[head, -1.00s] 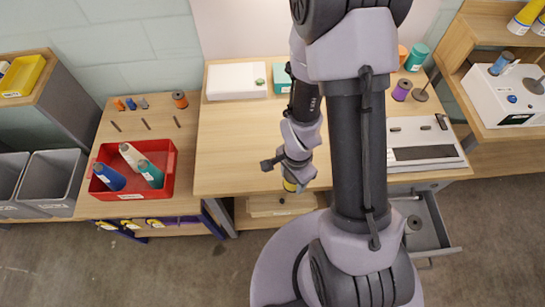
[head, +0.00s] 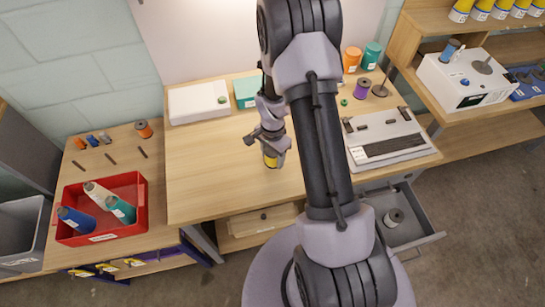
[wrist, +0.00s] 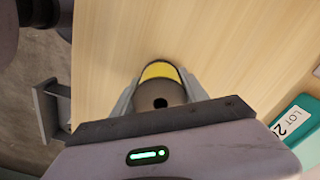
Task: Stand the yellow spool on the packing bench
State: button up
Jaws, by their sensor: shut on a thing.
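My gripper (head: 271,147) is shut on the yellow spool (head: 273,159), over the middle wooden bench (head: 215,165). In the wrist view the spool (wrist: 160,72) shows a yellow band and a dark grey end with a hole, between the two fingers of my gripper (wrist: 160,88). The spool looks roughly upright. Its lower end is hard to make out, so I cannot tell whether it touches the bench top. Bare wood lies around it.
A white box (head: 198,103) and a teal box (head: 246,91) lie at the bench's back. A grey-white device (head: 385,138) stands right, with orange, teal and purple spools behind. A red bin (head: 130,187) of spools is left. An open drawer (head: 410,228) juts out front right.

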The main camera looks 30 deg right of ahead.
jog(key=shift+r, duration=0.1)
jog(key=shift+f, duration=0.2)
jog(key=o, duration=1.4)
jog(key=shift+r, duration=0.1)
jog(key=s+a+r+n+t+p, duration=0.1)
jog(key=a+r+n+p, duration=0.15)
jog(key=r, duration=1.15)
jog(key=s+a+r+n+t+p, duration=0.1)
jog(key=a+r, duration=0.3)
jog(key=r, duration=0.9)
jog(key=s+a+r+n+t+y, duration=0.1)
jog(key=s+a+r+n+t, duration=0.1)
jog(key=s+a+r, duration=0.3)
jog(key=s+a+r+n+t+y, duration=0.1)
jog(key=s+a+r+n, duration=0.3)
jog(key=s+r, duration=0.3)
jog(key=s, duration=0.3)
jog(key=shift+s+a+r+t, duration=0.15)
jog(key=shift+a+r+t, duration=0.2)
jog(key=shift+t, duration=0.05)
